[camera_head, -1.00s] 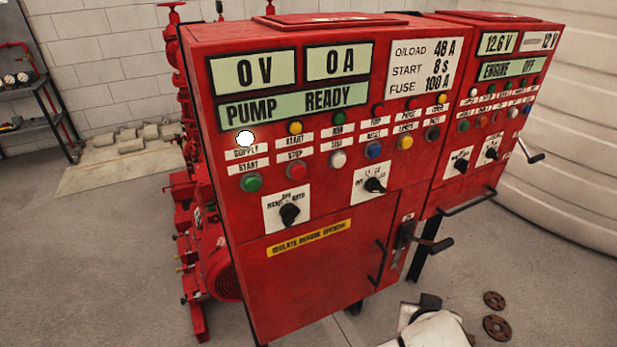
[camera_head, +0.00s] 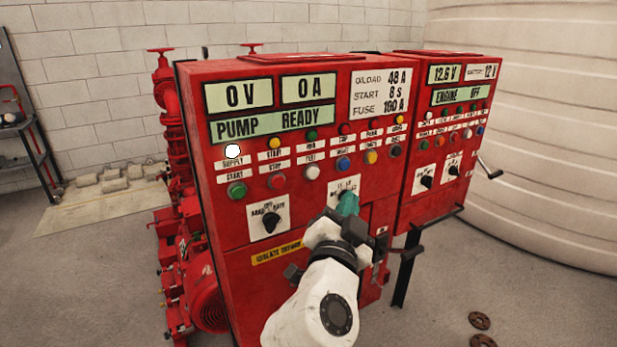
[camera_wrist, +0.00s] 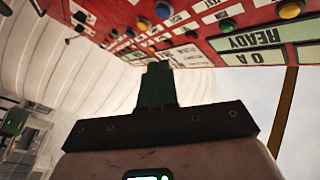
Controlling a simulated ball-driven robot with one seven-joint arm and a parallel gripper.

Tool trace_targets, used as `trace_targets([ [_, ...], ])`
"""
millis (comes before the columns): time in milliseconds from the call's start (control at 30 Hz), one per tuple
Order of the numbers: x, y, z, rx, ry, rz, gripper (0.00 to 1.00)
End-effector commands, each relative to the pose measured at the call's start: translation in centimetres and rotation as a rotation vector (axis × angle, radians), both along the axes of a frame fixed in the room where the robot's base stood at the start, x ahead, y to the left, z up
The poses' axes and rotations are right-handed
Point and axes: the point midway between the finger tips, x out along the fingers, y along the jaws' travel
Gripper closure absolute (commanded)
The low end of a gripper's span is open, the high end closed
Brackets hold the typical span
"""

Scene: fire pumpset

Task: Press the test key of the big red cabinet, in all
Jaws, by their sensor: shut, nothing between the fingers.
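The big red cabinet (camera_head: 225,190) stands in the middle of the head view, with displays above two rows of lamps and keys. The white test key (camera_head: 312,172) is in the lower row, between the red stop key (camera_head: 277,181) and the blue key (camera_head: 343,163). My gripper (camera_head: 348,204) is in front of the cabinet, below and right of the test key. Its teal fingers are together and empty. They overlap the right-hand selector switch in the picture; contact cannot be told. The wrist view shows the fingers (camera_wrist: 158,84) below the tilted panel (camera_wrist: 190,38). I cannot make out the test key there.
The left selector switch (camera_head: 270,221) is below the stop key. A second red cabinet (camera_head: 430,185) with a crank handle (camera_head: 490,168) adjoins on the right. Red pump pipes (camera_head: 172,130) stand at the left, a pale ribbed tank (camera_head: 540,130) at the right. Rusty discs (camera_head: 480,320) lie on the floor.

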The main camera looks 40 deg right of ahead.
Motion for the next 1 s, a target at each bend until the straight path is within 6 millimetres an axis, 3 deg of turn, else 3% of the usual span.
trace_targets([
  [367,0.9,-0.3,0.1,0.001,0.002,0.0,1.0],
  [1000,7.9,-2.3,-0.3,0.001,0.001,0.001,1.0],
])
